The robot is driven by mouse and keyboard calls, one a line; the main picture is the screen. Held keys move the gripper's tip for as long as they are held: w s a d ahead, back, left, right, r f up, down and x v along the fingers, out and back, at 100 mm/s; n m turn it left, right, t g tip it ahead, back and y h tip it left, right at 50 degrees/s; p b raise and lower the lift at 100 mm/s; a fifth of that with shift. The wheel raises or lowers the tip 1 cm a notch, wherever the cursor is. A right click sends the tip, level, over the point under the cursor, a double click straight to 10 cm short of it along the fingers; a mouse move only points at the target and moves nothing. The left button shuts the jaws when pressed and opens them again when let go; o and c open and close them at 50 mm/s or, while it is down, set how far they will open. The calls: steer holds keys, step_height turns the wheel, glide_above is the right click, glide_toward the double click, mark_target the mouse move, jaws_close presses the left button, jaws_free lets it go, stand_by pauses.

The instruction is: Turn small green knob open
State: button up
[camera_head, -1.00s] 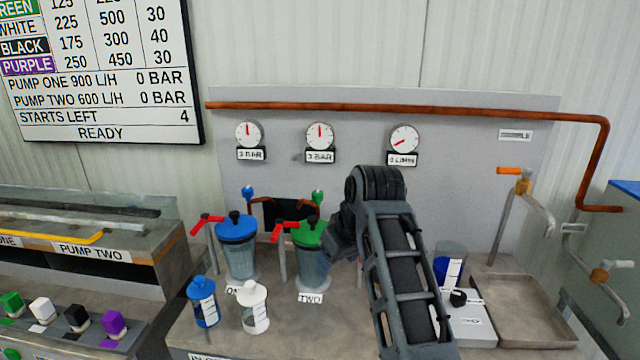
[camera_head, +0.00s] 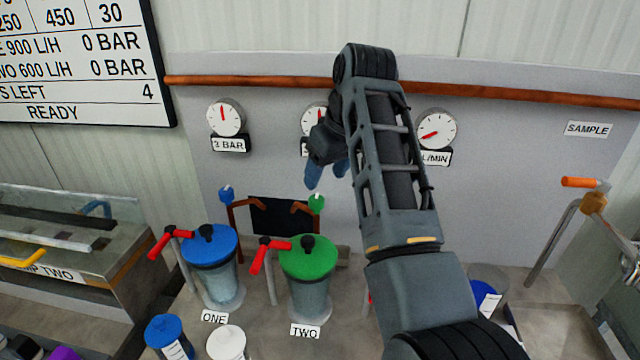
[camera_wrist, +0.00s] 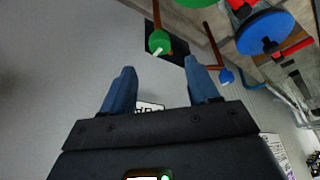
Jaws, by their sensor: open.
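The small green knob (camera_head: 316,204) sits on a short copper pipe at the back panel, behind the green-lidded pot. In the wrist view the green knob (camera_wrist: 158,41), with a pale stripe on it, lies just beyond the fingertips, roughly between them. The two fingers of my gripper (camera_wrist: 160,70) stand apart in the wrist view. I cannot tell the exact depth gap to the knob.
A small blue knob (camera_head: 226,195) is on the pipe to the left. The green-lidded pot (camera_head: 308,260) and blue-lidded pot (camera_head: 211,250), with red-handled taps, stand below. A copper pipe (camera_head: 260,83) crosses the panel. The left gauge (camera_head: 226,117) reads upright.

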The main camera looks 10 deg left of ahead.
mark_target(317, 198)
steer(key=p+x, duration=0.1)
steer(key=x, duration=0.6)
steer(key=shift+w+f, duration=0.1)
steer(key=shift+f, duration=0.2)
steer(key=c, duration=1)
